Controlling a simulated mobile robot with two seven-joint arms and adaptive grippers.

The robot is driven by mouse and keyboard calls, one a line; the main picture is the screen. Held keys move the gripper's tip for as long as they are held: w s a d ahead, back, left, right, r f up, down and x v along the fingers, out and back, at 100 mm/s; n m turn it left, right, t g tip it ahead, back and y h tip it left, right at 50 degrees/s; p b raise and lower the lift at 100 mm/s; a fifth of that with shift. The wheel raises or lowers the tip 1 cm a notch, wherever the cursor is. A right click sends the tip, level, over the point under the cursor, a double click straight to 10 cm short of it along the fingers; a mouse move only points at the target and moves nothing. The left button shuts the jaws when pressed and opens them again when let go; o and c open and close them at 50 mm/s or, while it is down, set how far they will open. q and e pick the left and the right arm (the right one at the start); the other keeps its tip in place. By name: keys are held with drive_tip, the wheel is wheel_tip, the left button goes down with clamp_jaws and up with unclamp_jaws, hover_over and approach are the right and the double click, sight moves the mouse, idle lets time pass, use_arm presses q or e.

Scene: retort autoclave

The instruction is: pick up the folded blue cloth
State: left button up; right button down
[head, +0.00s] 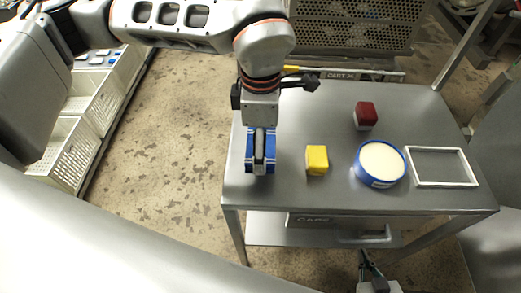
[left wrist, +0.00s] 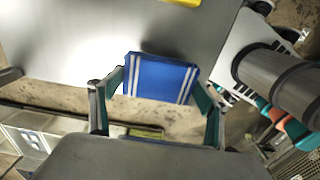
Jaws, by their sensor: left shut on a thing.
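The folded blue cloth (head: 249,151) with white stripes is at the left end of the metal table in the head view. In the left wrist view the cloth (left wrist: 160,79) lies between both fingers, which touch its sides. My left gripper (head: 260,158) points down and is shut on the cloth, hiding its middle in the head view. I cannot tell whether the cloth touches the tabletop. My right gripper (head: 371,268) is low at the bottom of the head view, in front of the table and away from the cloth; its opening is unclear.
On the metal table (head: 290,190) are a yellow block (head: 317,160), a red block (head: 366,115), a round blue tub (head: 378,187) with a pale top and a white rectangular frame (head: 473,180). A labelled bin (head: 310,220) sits below. White crates (head: 67,148) stand left.

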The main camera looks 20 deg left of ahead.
use_arm(q)
wheel_tip(320, 180, up, 16)
drive_tip(key=p, duration=0.1)
drive_tip(key=shift+f, duration=0.15)
idle(0.6)
